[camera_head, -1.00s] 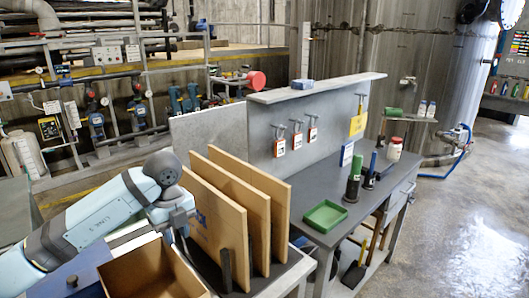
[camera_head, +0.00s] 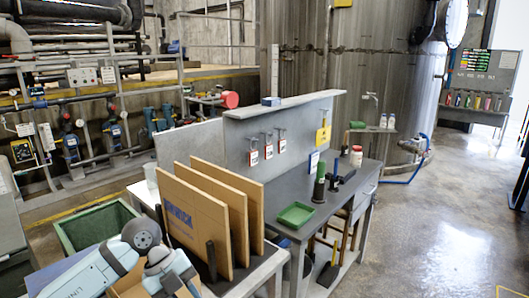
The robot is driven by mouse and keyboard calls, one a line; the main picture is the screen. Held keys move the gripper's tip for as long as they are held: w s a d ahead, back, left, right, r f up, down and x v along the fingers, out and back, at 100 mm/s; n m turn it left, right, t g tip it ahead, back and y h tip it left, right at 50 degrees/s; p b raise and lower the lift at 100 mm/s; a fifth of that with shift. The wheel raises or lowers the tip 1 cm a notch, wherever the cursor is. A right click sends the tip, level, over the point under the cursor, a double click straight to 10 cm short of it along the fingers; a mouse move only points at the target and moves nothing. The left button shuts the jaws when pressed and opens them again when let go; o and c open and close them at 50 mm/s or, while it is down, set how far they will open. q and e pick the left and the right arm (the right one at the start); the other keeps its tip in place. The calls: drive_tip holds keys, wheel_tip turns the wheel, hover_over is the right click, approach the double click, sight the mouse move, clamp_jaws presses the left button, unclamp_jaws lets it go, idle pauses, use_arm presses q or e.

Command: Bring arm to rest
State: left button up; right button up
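My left arm (camera_head: 100,268) comes in from the lower left. It bends at a round grey joint, and its wrist part points down near the lower edge of the picture. The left gripper's fingers cannot be made out there. The wrist is in front of a brown cardboard box (camera_head: 128,289), mostly hidden, and left of three upright brown panels (camera_head: 195,220) in a rack. Whether the arm touches the box cannot be told. My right arm and gripper do not show.
A grey workbench (camera_head: 335,200) holds a green tray (camera_head: 295,215) and a dark green cylinder (camera_head: 319,190). A green bin (camera_head: 88,226) stands at left. Pipes and pumps line the back left. The floor at right (camera_head: 440,230) is clear.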

use_arm(q)
drive_tip(key=s+d+r+n+t+h+p, duration=0.4)
drive_tip(key=s+d+h, duration=0.3)
drive_tip(key=d+h, duration=0.5)
drive_tip(key=a+f+n+t+y+p, duration=0.25)
drive_tip(key=a+n+t, duration=0.55)
drive_tip(key=n+t, duration=0.55)
drive_tip(key=s+a+f+n+g+y+p, duration=0.1)
drive_tip(key=s+a+f+n+g+y, duration=0.1)
drive_tip(key=s+f+y, duration=0.4)
drive_tip(key=s+a+f+n+g+y+p, duration=0.1)
drive_tip(key=s+a+f+n+y, duration=0.4)
drive_tip(key=f, duration=0.8)
drive_tip(key=s+n+g+y, duration=0.1)
drive_tip(key=s+n, duration=0.1)
drive_tip(key=s, duration=0.1)
drive_tip(key=shift+s+a+g, duration=0.25)
drive_tip(key=shift+g, duration=0.1)
drive_tip(key=shift+r, duration=0.1)
